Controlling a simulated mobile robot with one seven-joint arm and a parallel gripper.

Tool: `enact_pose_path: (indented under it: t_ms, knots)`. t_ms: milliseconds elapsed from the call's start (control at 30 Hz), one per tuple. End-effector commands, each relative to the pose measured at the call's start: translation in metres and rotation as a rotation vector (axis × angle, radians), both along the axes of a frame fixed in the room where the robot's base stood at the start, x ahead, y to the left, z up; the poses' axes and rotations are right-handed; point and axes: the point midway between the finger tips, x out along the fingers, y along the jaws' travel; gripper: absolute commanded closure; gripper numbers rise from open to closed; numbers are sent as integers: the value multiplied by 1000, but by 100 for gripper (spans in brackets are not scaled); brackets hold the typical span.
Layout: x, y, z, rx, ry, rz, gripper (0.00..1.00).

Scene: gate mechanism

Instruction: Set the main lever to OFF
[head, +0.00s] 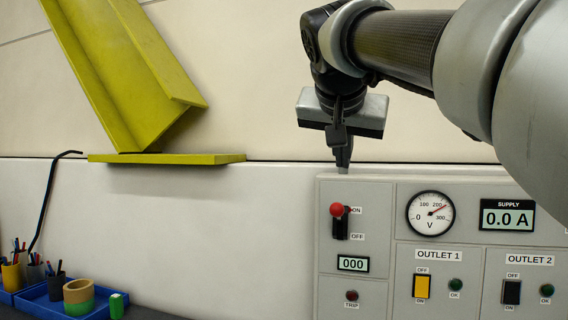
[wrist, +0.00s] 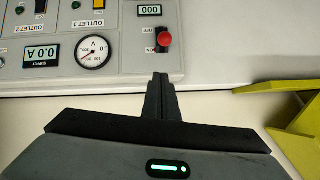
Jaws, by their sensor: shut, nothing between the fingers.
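The main lever has a red knob (head: 337,209) and sits in a dark slot on the upper left of the grey control panel (head: 350,268). The knob is at the upper end of the slot, beside the ON label (head: 356,210); the OFF label (head: 357,236) is below it. In the wrist view, turned over, the red knob (wrist: 164,39) shows just beyond my fingertips. My gripper (head: 343,160) is shut and empty, pointing down just above the panel's top edge, above the knob and apart from it. In the wrist view my closed fingers (wrist: 160,82) point toward the lever.
A voltmeter (head: 430,214) and a supply display reading 0.0 A (head: 507,216) are right of the lever. Below are a yellow outlet 1 switch (head: 422,286) and a black outlet 2 switch (head: 511,292). A yellow-green beam (head: 125,75) stands left; a blue tray (head: 62,303) lies lower left.

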Motion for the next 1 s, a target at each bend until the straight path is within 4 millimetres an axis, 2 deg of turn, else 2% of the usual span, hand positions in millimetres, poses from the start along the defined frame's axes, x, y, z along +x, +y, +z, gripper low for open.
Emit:
enact_pose_path:
  t_ms: [33,167,267,667,800,1000]
  knots:
    - [4,0,10,6,-10,-6,100]
    - [11,-1,10,12,-19,-13,100]
    - [20,-4,2,12,-16,-13,100]
    - [88,-23,-42,11,-15,-12,100]
    - [80,-15,-63,9,-18,-10,100]
    - [77,-11,-76,9,-19,-10,100]
